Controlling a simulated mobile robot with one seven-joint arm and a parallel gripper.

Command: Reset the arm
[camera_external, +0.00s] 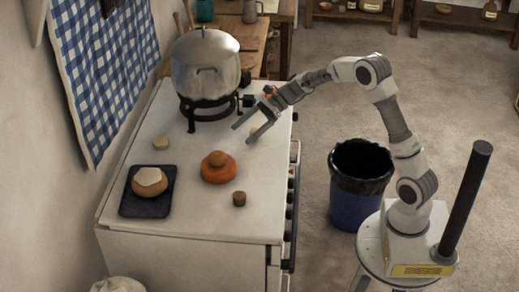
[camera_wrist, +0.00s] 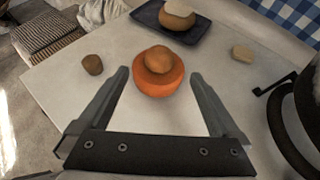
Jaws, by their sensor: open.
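My gripper (camera_external: 247,129) is open and empty, held above the right side of the white stove top (camera_external: 190,225).
A large metal pot (camera_external: 205,65) stands on a black burner close behind my gripper. A dark tray (camera_external: 146,207) with a pale-topped round item (camera_external: 150,181), a small brown piece (camera_external: 239,198) and a pale piece (camera_external: 161,143) lie on the stove top. A lined blue bin (camera_external: 357,205) stands on the floor.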

